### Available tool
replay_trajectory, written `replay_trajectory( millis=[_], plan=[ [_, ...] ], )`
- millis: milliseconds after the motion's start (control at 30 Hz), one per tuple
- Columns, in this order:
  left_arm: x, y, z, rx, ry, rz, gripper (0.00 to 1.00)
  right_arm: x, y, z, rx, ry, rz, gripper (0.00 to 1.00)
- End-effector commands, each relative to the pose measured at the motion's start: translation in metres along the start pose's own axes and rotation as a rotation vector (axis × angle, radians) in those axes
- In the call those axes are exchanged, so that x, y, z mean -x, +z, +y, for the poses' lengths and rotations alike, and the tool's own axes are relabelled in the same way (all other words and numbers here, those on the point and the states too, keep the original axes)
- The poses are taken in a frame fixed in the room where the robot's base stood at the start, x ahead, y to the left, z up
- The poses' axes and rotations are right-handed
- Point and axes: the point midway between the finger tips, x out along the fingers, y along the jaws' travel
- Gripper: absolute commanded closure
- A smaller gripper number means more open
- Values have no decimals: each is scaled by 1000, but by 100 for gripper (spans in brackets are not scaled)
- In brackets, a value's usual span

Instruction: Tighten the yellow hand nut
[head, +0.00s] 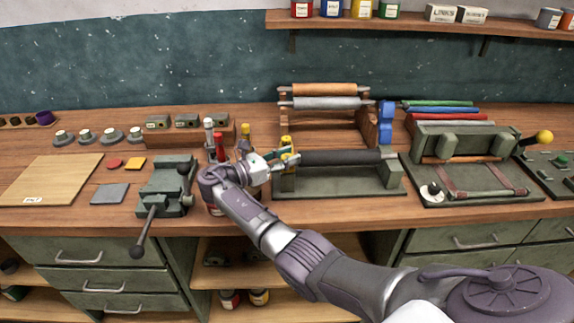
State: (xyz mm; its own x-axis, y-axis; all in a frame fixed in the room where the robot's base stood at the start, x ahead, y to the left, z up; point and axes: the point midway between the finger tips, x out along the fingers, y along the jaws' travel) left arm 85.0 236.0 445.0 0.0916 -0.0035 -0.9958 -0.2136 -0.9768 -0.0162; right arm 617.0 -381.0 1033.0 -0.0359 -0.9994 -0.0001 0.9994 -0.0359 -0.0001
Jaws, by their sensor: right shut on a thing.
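The yellow hand nut (288,143) shows at the left end of the dark roller (340,158), which lies in a green-grey stand (335,185) on the bench. My right gripper (283,159) reaches in from the front and is shut on the yellow nut. The fingers hide the nut's lower part, so how far it sits on its shaft cannot be told. My left gripper is not in view.
A vise (166,190) stands to the left, with a wooden board (48,180) beyond it. Upright tools (219,146) stand close behind my right gripper. A rack with rollers (325,103) is behind the stand. A press with a yellow knob (544,137) is at right.

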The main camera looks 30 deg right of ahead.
Motion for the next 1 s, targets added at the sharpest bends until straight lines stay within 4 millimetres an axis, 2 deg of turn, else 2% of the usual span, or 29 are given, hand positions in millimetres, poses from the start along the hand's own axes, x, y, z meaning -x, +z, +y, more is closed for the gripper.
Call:
replay_trajectory(
  millis=[33, 200, 667, 700, 867, 1000],
  plan=[
    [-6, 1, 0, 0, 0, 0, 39, 0, -2, 1, -1, -16, -1, 100],
    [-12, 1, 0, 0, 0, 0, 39, 0, -1, 0, -1, -53, -1, 100],
    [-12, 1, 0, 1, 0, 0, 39, 0, 1, 0, -1, -66, -1, 100],
    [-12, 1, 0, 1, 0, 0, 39, 0, 1, 0, -2, -66, -1, 64],
    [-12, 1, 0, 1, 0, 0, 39, 0, 1, 0, -1, -66, -1, 39],
    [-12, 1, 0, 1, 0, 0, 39, 0, 0, 0, -1, -66, -1, 39]
  ],
)
